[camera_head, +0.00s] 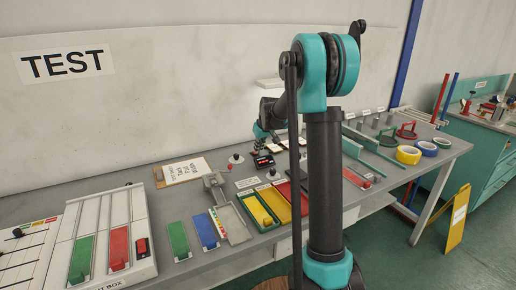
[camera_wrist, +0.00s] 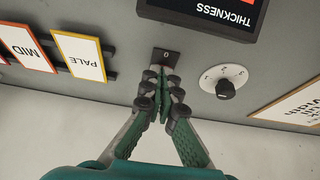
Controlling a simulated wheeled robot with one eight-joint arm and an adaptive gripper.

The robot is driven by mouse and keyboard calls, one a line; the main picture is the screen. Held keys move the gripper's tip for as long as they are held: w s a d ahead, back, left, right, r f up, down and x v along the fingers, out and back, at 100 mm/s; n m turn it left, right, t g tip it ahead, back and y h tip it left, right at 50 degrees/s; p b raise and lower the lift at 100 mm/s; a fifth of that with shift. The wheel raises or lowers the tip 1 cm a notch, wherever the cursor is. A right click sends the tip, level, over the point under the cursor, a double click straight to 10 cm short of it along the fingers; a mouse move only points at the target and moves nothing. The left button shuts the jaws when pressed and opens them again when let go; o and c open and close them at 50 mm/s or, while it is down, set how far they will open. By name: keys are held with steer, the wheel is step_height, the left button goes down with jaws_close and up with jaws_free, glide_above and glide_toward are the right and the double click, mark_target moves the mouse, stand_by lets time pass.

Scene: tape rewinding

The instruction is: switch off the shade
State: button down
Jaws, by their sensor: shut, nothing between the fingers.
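In the wrist view, a small black switch (camera_wrist: 167,56) marked 0 sits on the grey surface. My gripper (camera_wrist: 162,78) is shut and empty, with its fingertips right at the near edge of the switch. I cannot tell whether they touch it. Shade cards reading MID (camera_wrist: 24,46) and PALE (camera_wrist: 80,56) stand to the left. In the head view my gripper (camera_head: 261,146) is small and partly hidden at the back of the bench, near a black display box (camera_head: 263,161). The switch is not distinct there.
In the wrist view, a white dial with a black knob (camera_wrist: 224,82) is right of the switch, and a dark THICKNESS display (camera_wrist: 215,14) is above. In the head view, the bench holds coloured trays (camera_head: 258,208), a clipboard (camera_head: 182,170) and tape rolls (camera_head: 408,154).

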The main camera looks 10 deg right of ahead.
steer(key=shift+s+d+f+t+y, duration=0.15)
steer(key=shift+s+f+t+y, duration=0.15)
steer(key=shift+s+f+t, duration=0.3)
steer(key=shift+t, duration=0.8)
steer(key=shift+w, duration=0.1)
steer(key=shift+w+a+r, duration=0.25)
steer(key=shift+w+r, duration=0.05)
steer(key=shift+w, duration=0.35)
steer(key=shift+r, duration=0.1)
